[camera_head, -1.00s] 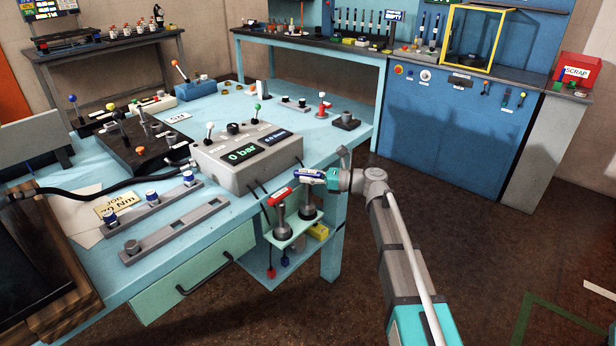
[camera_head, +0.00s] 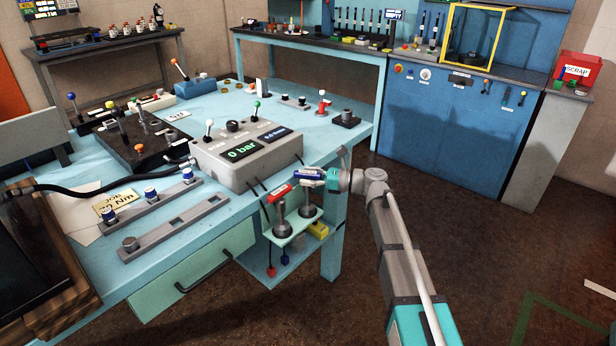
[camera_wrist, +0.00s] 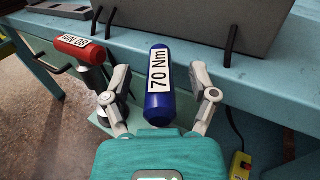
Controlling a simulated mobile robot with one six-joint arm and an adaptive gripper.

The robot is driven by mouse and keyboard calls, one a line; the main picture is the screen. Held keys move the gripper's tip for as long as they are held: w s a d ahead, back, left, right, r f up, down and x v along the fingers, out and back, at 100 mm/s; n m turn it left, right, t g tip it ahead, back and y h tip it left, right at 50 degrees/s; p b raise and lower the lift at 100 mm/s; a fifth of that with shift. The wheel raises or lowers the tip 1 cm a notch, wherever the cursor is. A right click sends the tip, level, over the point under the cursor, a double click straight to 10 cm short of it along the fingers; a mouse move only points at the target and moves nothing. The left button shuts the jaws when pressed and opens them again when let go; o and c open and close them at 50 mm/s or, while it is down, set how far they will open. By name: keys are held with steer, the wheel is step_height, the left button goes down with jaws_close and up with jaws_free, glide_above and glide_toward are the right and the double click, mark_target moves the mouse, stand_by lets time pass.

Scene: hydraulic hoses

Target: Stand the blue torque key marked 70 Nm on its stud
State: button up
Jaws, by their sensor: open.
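The blue torque key (camera_wrist: 161,85) has a white label reading 70 Nm and lies between my gripper's spread fingers in the wrist view, with gaps on both sides. In the head view its blue handle (camera_head: 311,173) is level, above a grey stem and round base on the small green shelf (camera_head: 292,236) at the bench's front corner. My gripper (camera_wrist: 162,97) is open around the handle. The handle hides the key's lower part in the wrist view, so I cannot tell how it seats on its stud. A red key (camera_wrist: 86,49) labelled 90 Nm stands just left.
The grey gauge box (camera_head: 245,158) reading 0 bar sits on the bench just behind the keys, with black hooks (camera_wrist: 231,45) near its front. A yellow box (camera_head: 318,230) is below the shelf. Open floor lies to the right of the bench.

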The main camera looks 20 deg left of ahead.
steer(key=shift+d, duration=0.1)
steer(key=w+d, duration=0.1)
steer(key=d, duration=1)
steer(key=shift+w+d, duration=0.3)
steer(key=shift+d, duration=0.05)
stand_by(0.6)
steer(key=s+d+f+n+t+h, duration=0.2)
steer(key=s+d+f+n+h, duration=0.75)
steer(key=d+f, duration=0.4)
steer(key=s+d+f+n+h, duration=0.2)
steer(key=s+d+n+h, duration=0.25)
steer(key=d, duration=0.35)
steer(key=s+d+f+n+h, duration=0.25)
steer(key=s+d+h, duration=0.2)
steer(key=d, duration=0.45)
step_height(320, 180, up, 19)
steer(key=p, duration=1.9)
steer(key=shift+a+f+t+y, duration=0.2)
steer(key=shift+t+y, duration=0.1)
steer(key=shift+y, duration=0.05)
